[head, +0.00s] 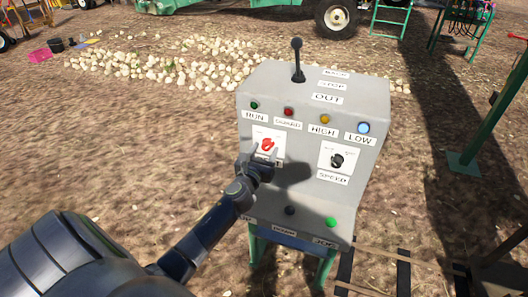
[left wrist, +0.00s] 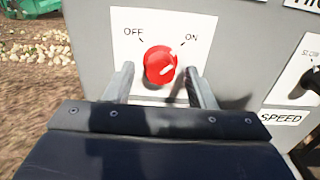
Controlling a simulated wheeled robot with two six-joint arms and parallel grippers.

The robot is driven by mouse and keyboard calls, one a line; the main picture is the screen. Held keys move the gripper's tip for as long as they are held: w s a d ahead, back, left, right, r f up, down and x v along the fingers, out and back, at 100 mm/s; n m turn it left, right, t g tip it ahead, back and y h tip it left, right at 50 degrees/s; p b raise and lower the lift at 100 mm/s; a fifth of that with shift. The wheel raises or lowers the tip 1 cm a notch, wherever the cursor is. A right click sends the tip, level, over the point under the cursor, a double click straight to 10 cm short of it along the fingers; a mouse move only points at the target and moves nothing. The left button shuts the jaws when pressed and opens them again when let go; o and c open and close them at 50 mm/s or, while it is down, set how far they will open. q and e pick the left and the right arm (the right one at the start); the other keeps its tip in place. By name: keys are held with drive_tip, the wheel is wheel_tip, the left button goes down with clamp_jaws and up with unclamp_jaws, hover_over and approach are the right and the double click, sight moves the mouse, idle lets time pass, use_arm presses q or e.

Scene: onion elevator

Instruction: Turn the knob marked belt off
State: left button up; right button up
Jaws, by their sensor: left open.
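The red belt knob (head: 267,145) sits on a white plate on the sloping front of a grey control box (head: 310,85). In the left wrist view the red knob (left wrist: 160,64) lies between OFF at upper left and ON at upper right. My right gripper is not in view.
A black speed knob (head: 337,160) is to the right. A black lever (head: 298,60) stands on top. Coloured lamps line the panel above; a green button (head: 330,222) and a dark one (head: 290,210) are below. A green post (head: 500,110) stands at right. Onions (head: 170,65) lie behind.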

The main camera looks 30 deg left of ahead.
use_arm(q)
drive_tip(key=c, duration=1)
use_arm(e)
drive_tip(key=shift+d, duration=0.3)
use_arm(q)
drive_tip(key=n+b, duration=0.1)
drive_tip(key=n, duration=0.3)
drive_tip(key=shift+n, duration=0.3)
drive_tip(key=n+b, duration=0.1)
drive_tip(key=n, duration=0.3)
drive_tip(key=shift+d+n, duration=0.1)
drive_tip(key=shift+n, duration=0.2)
drive_tip(key=n+b, duration=0.1)
drive_tip(key=n, duration=0.2)
drive_tip(key=shift+n, duration=0.3)
drive_tip(key=shift+r+n+b, duration=0.1)
drive_tip(key=shift+n+b, duration=0.75)
drive_tip(key=shift+n, duration=1.65)
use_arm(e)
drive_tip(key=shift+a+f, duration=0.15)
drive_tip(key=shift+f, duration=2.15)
use_arm(q)
drive_tip(key=o, duration=1)
